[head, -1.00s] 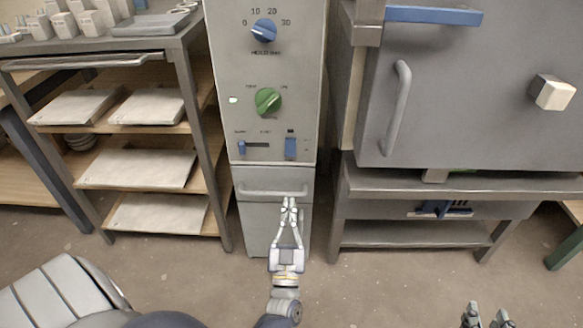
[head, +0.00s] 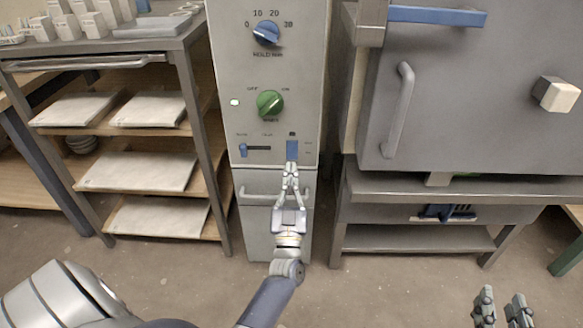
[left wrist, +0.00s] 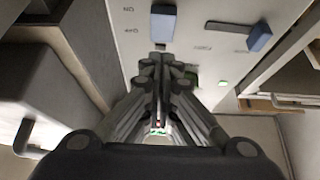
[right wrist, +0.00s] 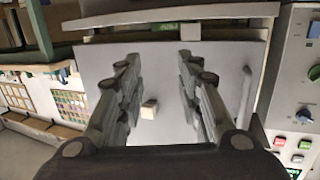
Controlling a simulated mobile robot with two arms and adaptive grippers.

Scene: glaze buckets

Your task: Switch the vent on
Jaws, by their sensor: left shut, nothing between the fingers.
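The grey control panel (head: 232,68) stands in the middle of the head view. At its lower right is a blue upright switch (head: 291,149), which also shows in the left wrist view (left wrist: 163,24). Its small labels are hard to read. My left gripper (head: 291,166) is shut and empty, its tips just below or in front of the switch. I cannot tell whether they touch it. In the left wrist view the closed fingers (left wrist: 161,62) point at the panel near the switch. My right gripper (head: 504,303) is open and empty at the lower right, also shown in the right wrist view (right wrist: 156,72).
The panel also has a blue dial (head: 267,33), a green knob (head: 270,103), a lit lamp (head: 235,102) and a blue slider (head: 243,149). A handle (head: 258,197) sits below. A shelf rack (head: 195,100) stands left, a grey kiln (head: 480,110) right.

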